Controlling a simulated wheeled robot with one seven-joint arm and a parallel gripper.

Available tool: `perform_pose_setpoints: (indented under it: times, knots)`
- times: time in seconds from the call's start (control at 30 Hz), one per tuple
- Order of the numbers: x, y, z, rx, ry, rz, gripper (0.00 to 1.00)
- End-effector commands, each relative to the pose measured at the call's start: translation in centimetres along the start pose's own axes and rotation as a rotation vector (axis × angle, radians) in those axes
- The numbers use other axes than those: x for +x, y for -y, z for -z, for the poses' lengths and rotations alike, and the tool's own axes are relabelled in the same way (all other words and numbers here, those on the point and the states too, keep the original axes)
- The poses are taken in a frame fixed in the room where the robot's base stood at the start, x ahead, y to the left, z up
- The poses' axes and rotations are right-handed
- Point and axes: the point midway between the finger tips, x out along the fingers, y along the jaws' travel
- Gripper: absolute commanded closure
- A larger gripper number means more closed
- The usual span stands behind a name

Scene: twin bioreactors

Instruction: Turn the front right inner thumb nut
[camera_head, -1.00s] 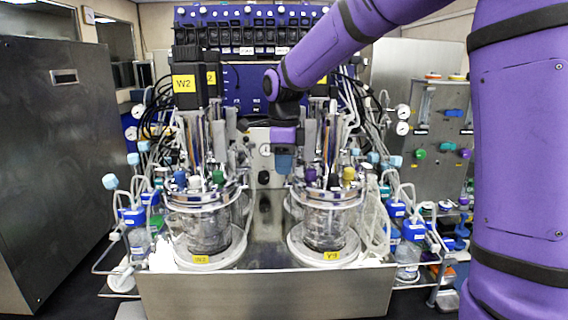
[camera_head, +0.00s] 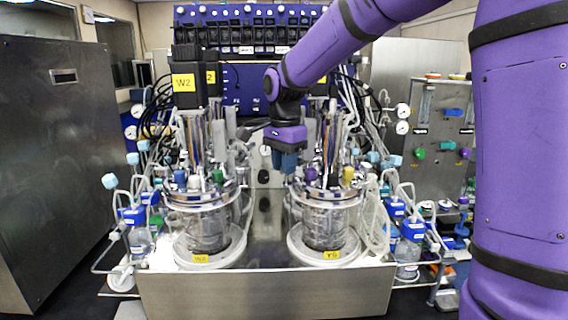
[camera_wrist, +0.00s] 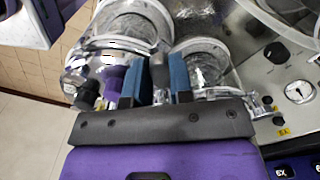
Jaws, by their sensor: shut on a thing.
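The front right vessel (camera_head: 325,222), with a yellow label at its base, stands on the metal bench. Its shiny head plate (camera_head: 330,194) carries a purple cap and a yellow cap. My gripper (camera_head: 285,172) points down at the left, inner edge of this head plate. In the wrist view its two blue fingers (camera_wrist: 156,96) stand a short way apart, shut on a narrow grey piece, which I take as the front right inner thumb nut (camera_wrist: 158,72). The fingers hide most of the nut, and it cannot be made out in the head view.
The front left vessel (camera_head: 207,228) stands to the left, with a gap between the two. The purple cap (camera_wrist: 113,80) is close beside one finger in the wrist view. Tubes and motor columns crowd around.

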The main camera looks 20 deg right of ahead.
Motion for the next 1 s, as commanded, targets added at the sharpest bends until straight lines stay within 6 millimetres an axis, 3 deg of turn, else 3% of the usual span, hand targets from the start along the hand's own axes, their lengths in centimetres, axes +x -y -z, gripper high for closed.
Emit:
perform_pose_setpoints:
  times: [0.6, 1.0]
  knots:
    - [-0.14, -0.27, 0.11, -0.532, -0.002, 0.004, 1.00]
    - [-0.15, -0.35, 0.18, -0.688, -0.003, 0.004, 1.00]
